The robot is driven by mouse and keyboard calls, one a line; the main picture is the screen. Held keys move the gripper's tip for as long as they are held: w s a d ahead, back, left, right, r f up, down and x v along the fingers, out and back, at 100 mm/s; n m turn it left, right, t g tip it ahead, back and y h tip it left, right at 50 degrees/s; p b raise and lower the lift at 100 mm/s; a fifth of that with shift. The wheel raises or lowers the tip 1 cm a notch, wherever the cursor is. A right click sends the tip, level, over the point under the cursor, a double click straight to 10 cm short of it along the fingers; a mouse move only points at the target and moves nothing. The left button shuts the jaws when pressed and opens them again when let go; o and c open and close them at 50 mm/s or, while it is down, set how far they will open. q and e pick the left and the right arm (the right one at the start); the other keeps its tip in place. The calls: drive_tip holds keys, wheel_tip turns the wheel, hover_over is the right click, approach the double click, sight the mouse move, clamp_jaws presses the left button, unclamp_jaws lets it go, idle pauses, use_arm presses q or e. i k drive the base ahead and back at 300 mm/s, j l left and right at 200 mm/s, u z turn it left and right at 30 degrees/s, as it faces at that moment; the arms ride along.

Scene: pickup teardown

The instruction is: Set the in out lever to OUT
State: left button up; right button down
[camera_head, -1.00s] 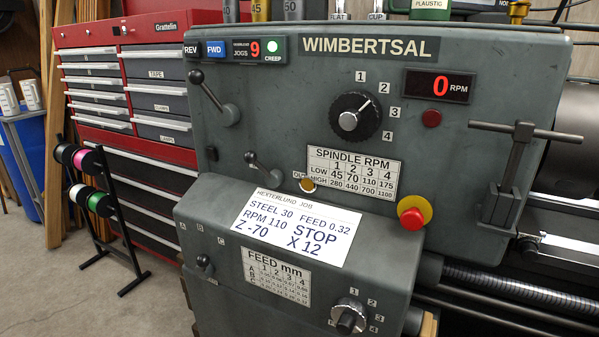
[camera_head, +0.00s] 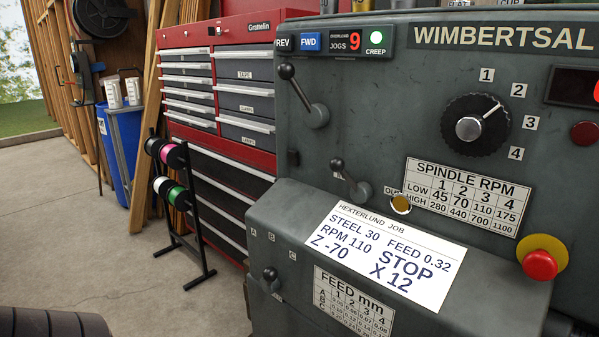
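A short lever with a dark ball knob (camera_head: 337,164) sits on the front of the grey lathe headstock (camera_head: 390,120). Its arm tilts up and to the left from its pivot. No IN label can be read, so I cannot confirm which setting the lever is in. A larger ball lever (camera_head: 287,72) is above it, and a small lever (camera_head: 269,274) is below near the letters A, B, C. Neither of my grippers is in view.
A job card (camera_head: 385,255) lies on the sloped ledge below the lever. A red stop button (camera_head: 539,264) is at the right. A spool rack (camera_head: 190,225) and red tool chest (camera_head: 205,35) stand left. Open floor (camera_head: 90,230) is at left; a dark ribbed object (camera_head: 50,323) is at bottom left.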

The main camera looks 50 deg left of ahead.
sight(350, 181)
drive_tip(key=k+j+u, duration=0.1)
drive_tip(key=j+u, duration=0.15)
drive_tip(key=j, duration=0.85)
drive_tip(key=j+u, duration=0.25)
drive_tip(key=j, duration=0.8)
